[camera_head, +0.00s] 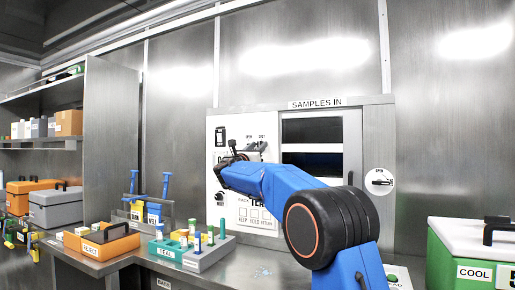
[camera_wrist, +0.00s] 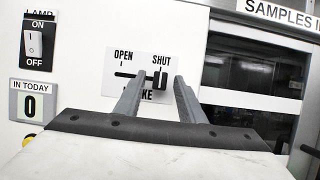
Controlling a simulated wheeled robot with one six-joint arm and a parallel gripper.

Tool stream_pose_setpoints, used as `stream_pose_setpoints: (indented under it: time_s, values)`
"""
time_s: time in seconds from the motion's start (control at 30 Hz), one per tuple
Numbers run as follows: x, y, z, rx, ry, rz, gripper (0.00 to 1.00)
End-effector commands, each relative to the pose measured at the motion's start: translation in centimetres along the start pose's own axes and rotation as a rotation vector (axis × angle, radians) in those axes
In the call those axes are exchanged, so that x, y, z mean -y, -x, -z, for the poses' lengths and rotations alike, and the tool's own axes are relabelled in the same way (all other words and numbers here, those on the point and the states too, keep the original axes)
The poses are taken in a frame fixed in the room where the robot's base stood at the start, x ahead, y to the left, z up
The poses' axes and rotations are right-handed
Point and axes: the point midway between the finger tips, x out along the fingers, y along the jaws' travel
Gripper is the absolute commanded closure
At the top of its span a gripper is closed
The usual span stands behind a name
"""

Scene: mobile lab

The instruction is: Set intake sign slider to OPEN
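The intake sign (camera_wrist: 122,62) is a white plate on the wall panel with OPEN at left, SHUT at right and a dark slot. Its black slider knob (camera_wrist: 160,81) stands at the SHUT end. My gripper (camera_wrist: 160,80) is open, its two grey fingers pointing at the plate, one each side of the knob as seen in the wrist view. I cannot tell whether they touch it or how far off they are. The lower lettering is partly hidden by the fingers. In the head view the sign (camera_head: 256,144) is small and my gripper (camera_head: 236,147) is just left of it.
Left of the sign are a lamp switch (camera_wrist: 35,42) and an IN TODAY counter (camera_wrist: 33,102) reading 0. The SAMPLES IN hatch (camera_head: 312,130) is to the right. A bench below holds an orange REJECT box (camera_head: 110,242) and a teal rack (camera_head: 166,250).

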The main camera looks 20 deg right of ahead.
Motion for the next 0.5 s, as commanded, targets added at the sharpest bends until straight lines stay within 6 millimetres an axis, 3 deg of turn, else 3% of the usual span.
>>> stream_pose_setpoints:
  time_s: [0.07,0.2,0.37,0.5]
  values:
    - [0.0,0.0,0.0,0.000,0.000,0.000,0.69]
    - [0.0,0.0,0.0,0.000,0.000,0.000,1.00]
    - [-0.1,0.0,0.0,0.000,0.000,0.000,1.00]
    - [-1.4,0.0,0.1,0.000,-0.001,-0.001,1.00]
